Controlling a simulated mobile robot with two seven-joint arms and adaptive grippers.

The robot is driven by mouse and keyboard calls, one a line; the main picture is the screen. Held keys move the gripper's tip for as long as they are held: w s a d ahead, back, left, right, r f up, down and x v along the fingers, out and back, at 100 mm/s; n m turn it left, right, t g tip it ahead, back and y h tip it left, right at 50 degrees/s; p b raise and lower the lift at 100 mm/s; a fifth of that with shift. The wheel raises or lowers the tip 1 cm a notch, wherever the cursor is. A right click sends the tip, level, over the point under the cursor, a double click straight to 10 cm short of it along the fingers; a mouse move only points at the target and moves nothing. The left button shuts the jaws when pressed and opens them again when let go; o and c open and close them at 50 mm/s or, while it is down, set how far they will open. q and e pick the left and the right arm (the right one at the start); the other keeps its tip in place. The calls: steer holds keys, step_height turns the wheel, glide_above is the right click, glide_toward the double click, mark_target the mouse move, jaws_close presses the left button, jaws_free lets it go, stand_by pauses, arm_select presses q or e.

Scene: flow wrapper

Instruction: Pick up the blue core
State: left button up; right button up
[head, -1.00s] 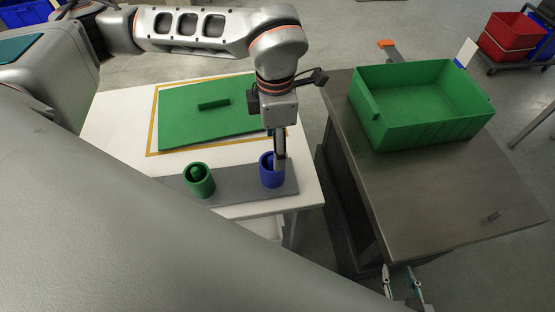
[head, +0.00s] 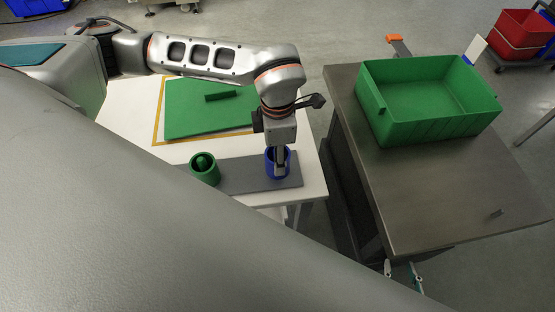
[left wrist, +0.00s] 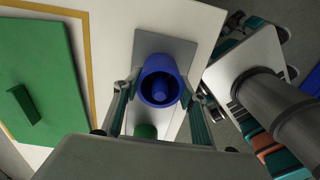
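The blue core (head: 269,167) stands upright on the right end of a grey plate (head: 240,177) on the white table. It is a blue cup with a peg inside, and in the left wrist view the core (left wrist: 160,64) is seen from above. My left gripper (head: 280,168) is down at the core. In the left wrist view my left gripper (left wrist: 161,88) has its fingers apart, one on each side of the core; contact is not clear. My right gripper (head: 404,275) is open and empty near the bottom edge, by the metal table.
A green core (head: 205,177) stands left on the grey plate. A green board (head: 190,117) with a green bar (head: 221,96) lies behind. A green bin (head: 440,123) stands on the metal table (head: 440,190) at right, with a gap between tables.

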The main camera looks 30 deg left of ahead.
arm_select(q)
steer(key=c, duration=0.4)
